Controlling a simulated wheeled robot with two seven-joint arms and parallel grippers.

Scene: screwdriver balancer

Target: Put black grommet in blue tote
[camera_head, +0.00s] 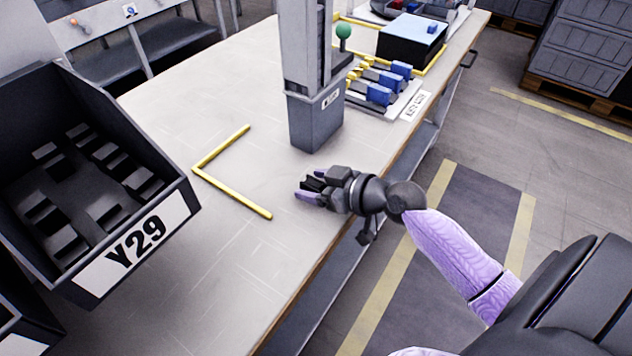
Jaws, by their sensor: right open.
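My right gripper (309,189) is open above the pale workbench, near its right edge, with its fingers pointing left. A small dark shape shows between its fingers; I cannot tell whether it is a part of the gripper or a grommet. I cannot make out a black grommet anywhere for certain. No tote that is clearly blue shows; a dark box with a light blue top (416,30) stands at the far end of the bench. My left gripper is not in view.
A dark bin labelled Y29 (186,199) with blocky dark shapes inside is at the left. Yellow corner tape (221,184) marks the workbench (232,262). A grey column (316,120) stands behind my right gripper. Blue-handled tools (380,94) lie beyond. The front bench is clear.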

